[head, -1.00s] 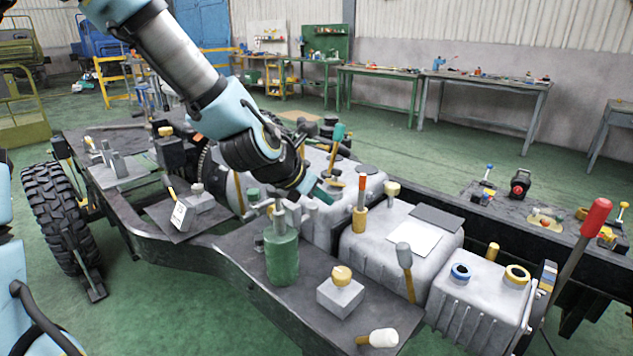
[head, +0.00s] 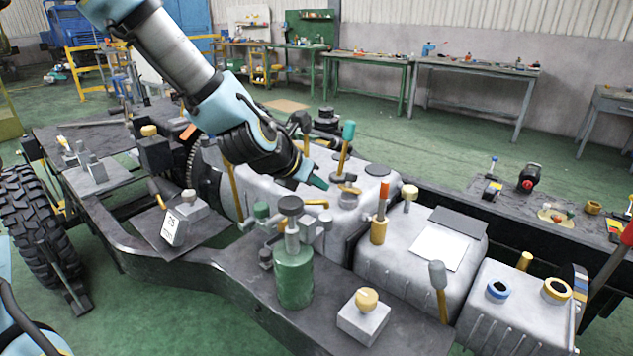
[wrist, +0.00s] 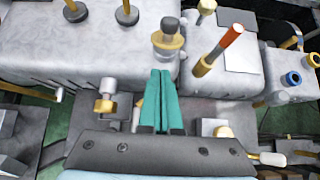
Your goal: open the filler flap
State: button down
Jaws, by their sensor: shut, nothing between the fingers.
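My gripper (head: 318,183) is shut and empty, its teal fingers together above the near side of a grey tank (head: 262,200). In the wrist view the fingertips (wrist: 160,72) point at a round fitting with a yellow ring and a grey top (wrist: 168,40), just beyond them. In the head view this fitting (head: 347,189) stands on the tank top, right of the fingertips. It may be the filler with its flap, but I cannot tell for sure. A gap seems to lie between fingers and fitting; contact is not clear.
Levers with teal (head: 348,131) and orange (head: 383,190) handles stand close to the fitting. A green cylinder (head: 294,275) with a dark knob stands in front. A second tank carries a white sheet (head: 438,247) and dark plate. Open floor lies behind the chassis.

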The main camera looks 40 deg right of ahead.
aim_at(342, 197)
jog(key=p+x, duration=0.1)
jog(key=x, duration=0.6)
jog(key=shift+d+f, duration=0.15)
jog(key=shift+d, duration=0.15)
jog(key=shift+r+p, duration=0.25)
jog(key=shift+p, duration=0.3)
